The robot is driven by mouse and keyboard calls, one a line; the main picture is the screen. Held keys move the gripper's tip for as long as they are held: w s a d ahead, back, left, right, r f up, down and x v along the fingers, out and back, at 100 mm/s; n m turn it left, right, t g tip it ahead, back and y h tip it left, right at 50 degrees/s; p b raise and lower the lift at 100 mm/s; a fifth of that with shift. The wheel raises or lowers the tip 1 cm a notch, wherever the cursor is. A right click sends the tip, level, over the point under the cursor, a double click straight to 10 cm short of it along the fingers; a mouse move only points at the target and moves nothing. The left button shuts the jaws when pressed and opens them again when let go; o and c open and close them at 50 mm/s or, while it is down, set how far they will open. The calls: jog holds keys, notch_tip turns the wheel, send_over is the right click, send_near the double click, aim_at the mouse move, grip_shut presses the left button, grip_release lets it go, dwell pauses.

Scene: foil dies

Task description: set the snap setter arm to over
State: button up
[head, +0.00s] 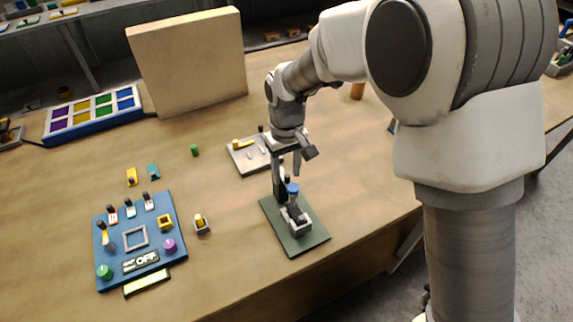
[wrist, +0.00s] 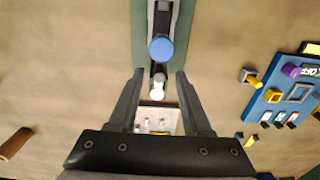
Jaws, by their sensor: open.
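The snap setter stands on a dark green base plate (head: 312,237) near the table's front edge. It has a grey block low on the plate, a dark upright, and a blue round cap (head: 292,188) on top. From above, the blue cap shows in the wrist view (wrist: 160,48), just beyond the fingertips. My gripper (head: 296,167) is above the far end of the setter. In the wrist view its two fingers (wrist: 160,73) are apart, with a pale round tip (wrist: 157,91) lying between them in the picture. I see no contact. Which part is the arm is hard to tell.
A grey tray (head: 238,160) with small parts lies behind the setter. A blue panel (head: 122,215) with knobs and switches is to the left, with a small yellow-topped block (head: 201,222) between. A tan board (head: 190,65) stands at the back left. The table right of the setter is clear.

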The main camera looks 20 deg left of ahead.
aim_at(287, 175)
notch_tip(287, 175, up, 17)
jog(key=shift+r, duration=0.2)
dwell(0.6)
